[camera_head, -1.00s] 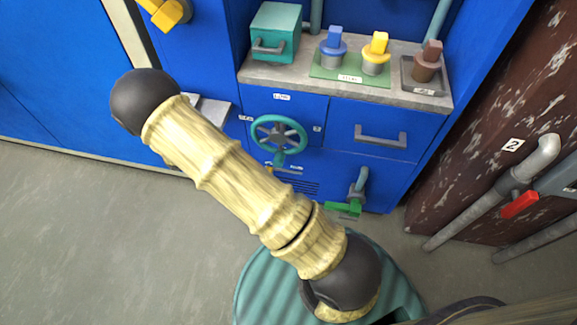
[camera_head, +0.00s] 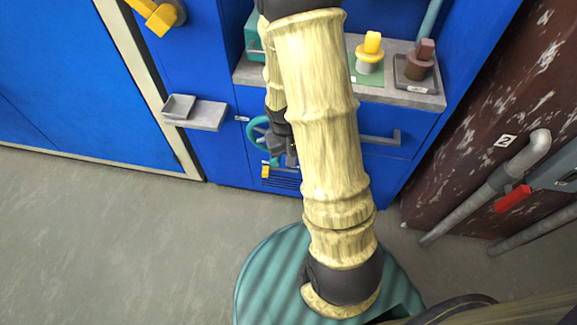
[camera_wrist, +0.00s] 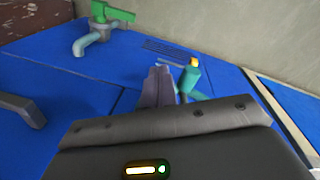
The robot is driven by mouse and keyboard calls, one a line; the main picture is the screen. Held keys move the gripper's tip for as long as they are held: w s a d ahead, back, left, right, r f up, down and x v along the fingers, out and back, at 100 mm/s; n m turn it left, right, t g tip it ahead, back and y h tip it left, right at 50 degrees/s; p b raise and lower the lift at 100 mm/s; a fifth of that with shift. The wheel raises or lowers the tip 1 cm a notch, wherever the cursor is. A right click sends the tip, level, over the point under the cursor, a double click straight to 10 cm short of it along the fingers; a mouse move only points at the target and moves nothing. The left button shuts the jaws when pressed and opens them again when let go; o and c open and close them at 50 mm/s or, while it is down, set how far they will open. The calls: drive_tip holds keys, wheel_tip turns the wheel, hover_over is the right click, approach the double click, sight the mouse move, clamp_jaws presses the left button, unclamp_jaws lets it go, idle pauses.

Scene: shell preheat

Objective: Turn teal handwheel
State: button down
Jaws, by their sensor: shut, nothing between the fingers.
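The teal handwheel (camera_head: 254,134) is on the blue cabinet front in the head view. Its left rim shows; my arm and gripper hide the rest. My gripper (camera_head: 290,160) is at the wheel's lower right in that view. In the wrist view my gripper (camera_wrist: 160,75) is shut, its fingers together with nothing between them. A teal handle-like part (camera_wrist: 188,79), apparently of the wheel, is just right of the fingertips there. I cannot tell whether they touch.
A grey drawer handle (camera_head: 381,138) is right of my arm. A green-handled tap (camera_wrist: 112,13) shows in the wrist view. A small grey shelf (camera_head: 202,116) juts out left of the wheel. A red-handled pipe valve (camera_head: 512,199) is on the brown wall. Floor at left is clear.

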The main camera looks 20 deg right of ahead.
drive_tip(key=s+d+f+m+t+y, duration=0.2)
drive_tip(key=d+f+t+y, duration=0.15)
drive_tip(key=f, duration=0.45)
drive_tip(key=s+d+f+m+t+y, duration=0.2)
drive_tip(key=s+d+f, duration=0.15)
drive_tip(key=f, duration=0.45)
drive_tip(key=s+a+r+m+t+h, duration=0.1)
drive_tip(key=s+r+m+t, duration=0.3)
drive_tip(key=m+t, duration=0.8)
drive_tip(key=shift+s+a+r+t, duration=0.2)
drive_tip(key=shift+a+t, duration=0.3)
drive_tip(key=shift+t, duration=0.35)
drive_tip(key=a+b+x, duration=0.2)
drive_tip(key=a+x, duration=0.1)
drive_tip(key=x, duration=1)
drive_tip(key=shift+s+b, duration=0.3)
drive_tip(key=shift+b, duration=0.05)
